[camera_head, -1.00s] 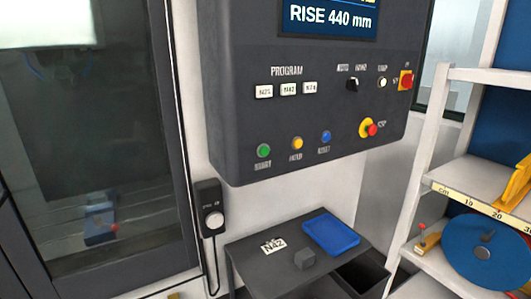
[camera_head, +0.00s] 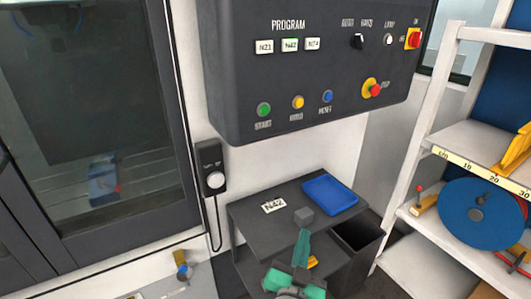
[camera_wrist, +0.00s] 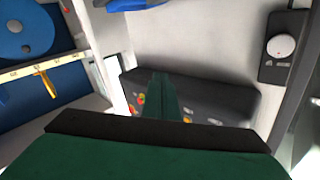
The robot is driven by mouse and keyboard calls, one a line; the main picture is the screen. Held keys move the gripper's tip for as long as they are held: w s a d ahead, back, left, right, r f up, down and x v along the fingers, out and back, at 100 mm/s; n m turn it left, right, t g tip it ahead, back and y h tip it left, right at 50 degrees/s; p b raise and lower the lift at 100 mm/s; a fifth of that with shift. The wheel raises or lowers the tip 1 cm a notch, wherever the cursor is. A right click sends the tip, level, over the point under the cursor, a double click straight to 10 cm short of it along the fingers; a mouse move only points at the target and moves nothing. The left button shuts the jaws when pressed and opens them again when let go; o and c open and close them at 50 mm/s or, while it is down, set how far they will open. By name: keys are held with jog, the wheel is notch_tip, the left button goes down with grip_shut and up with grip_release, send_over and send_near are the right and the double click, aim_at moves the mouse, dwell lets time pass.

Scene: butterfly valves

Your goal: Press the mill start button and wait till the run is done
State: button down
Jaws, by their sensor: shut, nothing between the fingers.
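The green start button (camera_head: 264,109) is at the lower left of the dark control panel (camera_head: 330,75) in the head view, with yellow and blue buttons to its right. The mill's dark door window (camera_head: 95,100) is on the left, with a blue vise (camera_head: 104,185) dimly seen inside. My gripper (camera_head: 303,233), with green fingers, is shut and empty, low in front of the side stand and apart from the panel. In the wrist view the fingers (camera_wrist: 165,80) overlap the panel.
A handheld unit (camera_head: 211,170) hangs on the wall. White shelving (camera_head: 418,160) with a blue disc (camera_head: 476,214) stands right.

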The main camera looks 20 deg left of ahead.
aim_at(265, 110)
jog(key=w+a+r+m, duration=0.2)
jog(key=a+r, duration=0.1)
jog(key=r, duration=1)
jog(key=w+a+r+m+t, duration=0.1)
jog(key=a+r, duration=0.2)
jog(key=r, duration=1.1)
jog(key=shift+w+r+m, duration=0.3)
jog(key=shift+w+m, duration=0.05)
jog(key=shift+m, duration=0.05)
jog(key=shift+w+a, duration=0.9)
jog(key=shift+a, duration=0.25)
jog(key=shift+w+a, duration=0.95)
jog(key=shift+a, duration=0.2)
jog(key=shift+w+a, duration=0.9)
jog(key=shift+a, duration=0.25)
jog(key=shift+a, duration=0.1)
jog(key=shift+w+a, duration=0.25)
